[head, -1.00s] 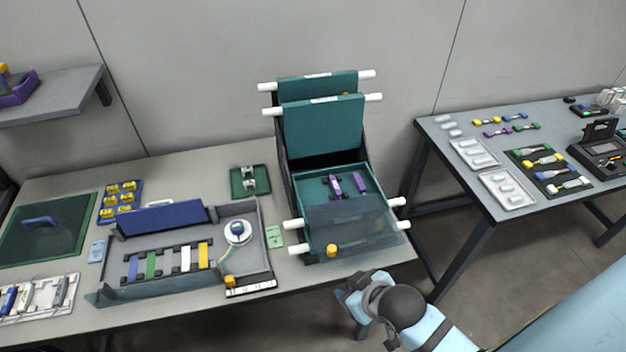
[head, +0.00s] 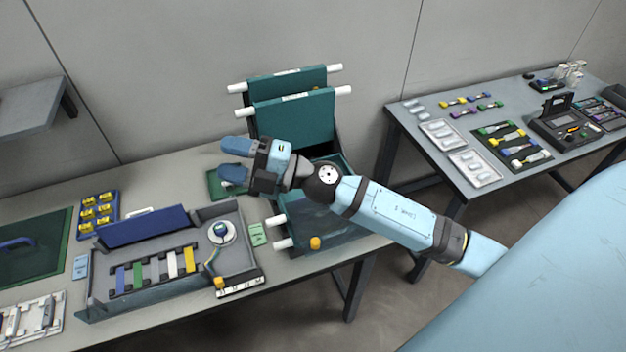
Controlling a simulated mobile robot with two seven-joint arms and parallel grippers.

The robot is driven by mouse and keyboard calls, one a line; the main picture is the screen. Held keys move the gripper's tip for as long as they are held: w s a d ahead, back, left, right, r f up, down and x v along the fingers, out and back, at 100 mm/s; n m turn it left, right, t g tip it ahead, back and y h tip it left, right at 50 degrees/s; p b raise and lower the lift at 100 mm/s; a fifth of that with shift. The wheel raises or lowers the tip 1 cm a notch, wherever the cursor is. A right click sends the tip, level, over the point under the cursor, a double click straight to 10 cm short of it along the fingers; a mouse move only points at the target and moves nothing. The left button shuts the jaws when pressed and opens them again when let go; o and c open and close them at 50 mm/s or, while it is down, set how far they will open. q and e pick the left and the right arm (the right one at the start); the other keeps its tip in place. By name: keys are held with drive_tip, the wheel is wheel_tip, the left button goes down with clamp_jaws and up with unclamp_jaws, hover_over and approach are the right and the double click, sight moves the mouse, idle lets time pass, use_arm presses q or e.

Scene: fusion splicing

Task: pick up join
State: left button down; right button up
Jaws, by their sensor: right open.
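My right gripper (head: 230,159) is open, its two blue fingers pointing left, above the small green tray (head: 213,186) at the back of the left table. The gripper covers most of that tray and whatever lies on it; nothing shows between the fingers. I cannot tell which piece is the join. The teal open drawer (head: 306,222) of the stand is partly behind my right arm, and its contents are hidden. My left gripper is not in view.
The grey workstation tray (head: 243,258) with coloured strips and a white reel (head: 222,233) lies left of the drawer. Teal upright panels (head: 293,118) with white rods rise behind my arm. A blue tray of yellow pieces (head: 98,212) stands left. A second table (head: 440,108) is at right.

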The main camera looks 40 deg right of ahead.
wheel_tip(320, 180, down, 9)
drive_tip(key=w+d+n+g+h, duration=0.2)
drive_tip(key=n+g+h, duration=0.2)
drive_tip(key=n+g, duration=0.5)
drive_tip(key=w+d+f+m+g+h, duration=0.1)
drive_tip(key=w+d+f+g+h, duration=0.1)
drive_tip(key=d+h, duration=0.6)
drive_tip(key=w+d+f+g+h, duration=0.1)
drive_tip(key=w+d+f+h, duration=0.2)
drive_tip(key=d, duration=0.9)
drive_tip(key=shift+h, duration=0.7)
drive_tip(key=f, duration=0.4)
drive_tip(key=f+p, duration=0.1)
drive_tip(key=f, duration=0.2)
drive_tip(key=shift+w+d, duration=0.2)
drive_tip(key=shift+d, duration=0.05)
drive_tip(key=shift+w+f+p, duration=0.2)
drive_tip(key=shift+f+p, duration=0.25)
drive_tip(key=shift+f, duration=0.95)
drive_tip(key=shift+w+f+p, duration=0.2)
drive_tip(key=shift+f+p, duration=0.2)
drive_tip(key=shift+f, duration=1)
clamp_jaws()
